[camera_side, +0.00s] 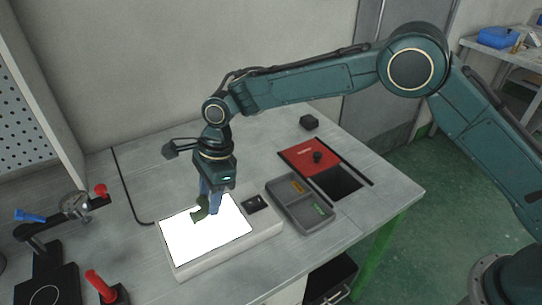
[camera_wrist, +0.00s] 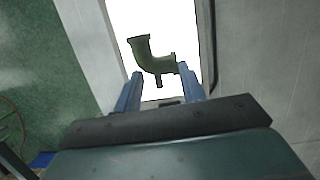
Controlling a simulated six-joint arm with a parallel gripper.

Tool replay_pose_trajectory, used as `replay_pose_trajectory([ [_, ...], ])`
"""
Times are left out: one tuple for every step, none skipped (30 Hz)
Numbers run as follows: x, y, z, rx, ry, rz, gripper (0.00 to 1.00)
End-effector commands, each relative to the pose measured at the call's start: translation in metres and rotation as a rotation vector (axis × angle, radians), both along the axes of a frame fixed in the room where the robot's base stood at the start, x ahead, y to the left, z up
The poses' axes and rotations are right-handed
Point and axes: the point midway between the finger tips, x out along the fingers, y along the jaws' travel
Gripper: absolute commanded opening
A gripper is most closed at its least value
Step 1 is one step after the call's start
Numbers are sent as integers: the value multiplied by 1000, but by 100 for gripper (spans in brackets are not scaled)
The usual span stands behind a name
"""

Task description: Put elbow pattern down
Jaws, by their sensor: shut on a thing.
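The elbow pattern (camera_side: 200,214) is a small dark green bent pipe piece with flanged ends. It also shows in the wrist view (camera_wrist: 152,60), against a bright white surface. My gripper (camera_side: 211,203) points down with its blue fingers shut on the elbow pattern; the fingertips also show in the wrist view (camera_wrist: 161,88).
A grey divided tray (camera_side: 303,214) with orange and green labels stands right of the light box. Behind it is a red lid with a black knob (camera_side: 318,157) beside a dark opening. A clamp stand (camera_side: 75,205) and a red-handled tool (camera_side: 101,284) stand at left.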

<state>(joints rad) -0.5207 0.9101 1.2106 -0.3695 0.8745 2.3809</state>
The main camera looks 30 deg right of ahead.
Motion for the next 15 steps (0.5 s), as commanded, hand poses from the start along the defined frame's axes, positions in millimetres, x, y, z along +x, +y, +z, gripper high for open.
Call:
replay_pose_trajectory([
  [0, 0, -2, -1, 1, 0, 18],
  [0, 0, -4, -1, 1, -1, 18],
  [0, 0, -7, -2, 2, 0, 18],
  [-1, 0, -10, -2, 2, 0, 18],
  [-1, -1, -13, -2, 2, 0, 18],
  [-1, 0, -18, -2, 2, -1, 18],
  [0, 0, -22, -2, 2, -1, 18],
  [-1, 0, -26, -2, 3, 0, 18],
  [-1, 0, -30, -2, 3, 0, 18],
  [0, 0, -33, -1, 2, 1, 18],
  [0, 0, -36, -1, 1, 0, 18],
  [0, 0, -39, -1, 1, 0, 18],
  [0, 0, -40, -1, 1, 0, 18],
  [0, 0, -42, -1, 1, 0, 18],
  [0, 0, -42, -1, 1, 0, 18],
])
